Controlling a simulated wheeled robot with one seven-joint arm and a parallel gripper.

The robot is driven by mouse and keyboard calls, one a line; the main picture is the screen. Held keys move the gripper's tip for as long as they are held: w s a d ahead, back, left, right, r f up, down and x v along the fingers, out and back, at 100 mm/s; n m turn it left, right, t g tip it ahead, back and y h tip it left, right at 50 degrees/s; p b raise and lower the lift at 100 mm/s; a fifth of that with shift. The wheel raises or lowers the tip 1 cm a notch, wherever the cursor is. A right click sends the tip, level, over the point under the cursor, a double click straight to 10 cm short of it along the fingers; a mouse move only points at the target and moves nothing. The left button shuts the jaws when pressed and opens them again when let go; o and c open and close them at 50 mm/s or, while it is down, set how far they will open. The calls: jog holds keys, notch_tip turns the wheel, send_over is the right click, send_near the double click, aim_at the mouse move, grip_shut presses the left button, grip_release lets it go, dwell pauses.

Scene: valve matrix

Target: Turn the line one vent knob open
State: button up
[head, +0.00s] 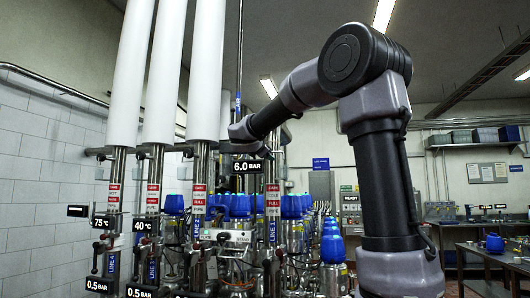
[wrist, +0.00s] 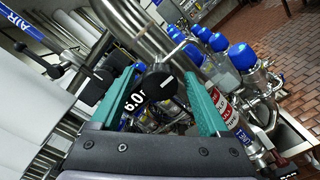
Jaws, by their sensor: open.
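My gripper (wrist: 160,70) is open in the wrist view, its two teal fingers wide apart. A black tag reading 6.0 (wrist: 136,101) and a dark rounded part beside it show between the fingers. I cannot tell whether that part is the line one vent knob, or whether a finger touches it. In the head view, my arm reaches left to the pipes, and its end is just above the 6.0 BAR tag (head: 247,167); the fingers are not clear there. The LINE 1 label (head: 272,232) is on the rightmost labelled pipe.
Steel pipes with white upper sleeves (head: 207,70) stand close together at left. Blue-capped valves (head: 291,207) crowd behind them. A black handle (wrist: 91,87) and an AIR-labelled pipe (wrist: 28,56) lie left of the fingers. A workbench (head: 500,257) stands at far right.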

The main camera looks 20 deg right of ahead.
jog(key=v, duration=1)
jog(key=shift+s+a, duration=0.2)
jog(key=shift+s, duration=0.1)
jog(key=s+d+f+m+g+y, duration=0.2)
jog(key=s+d+f+m+g, duration=0.1)
jog(key=s+f+m, duration=0.4)
jog(key=s+d+f+m+g+y, duration=0.2)
jog(key=s+d+f+m+g, duration=0.15)
jog(key=s+f, duration=0.45)
jog(key=s+a+f+m+g+y, duration=0.1)
jog(key=s+a+f+m+y, duration=0.6)
jog(key=f+m, duration=0.5)
jog(key=s+m, duration=0.1)
jog(key=s, duration=0.1)
jog(key=shift+s+a+y, duration=0.2)
jog(key=shift+s+y, duration=0.1)
jog(key=shift+y, duration=0.1)
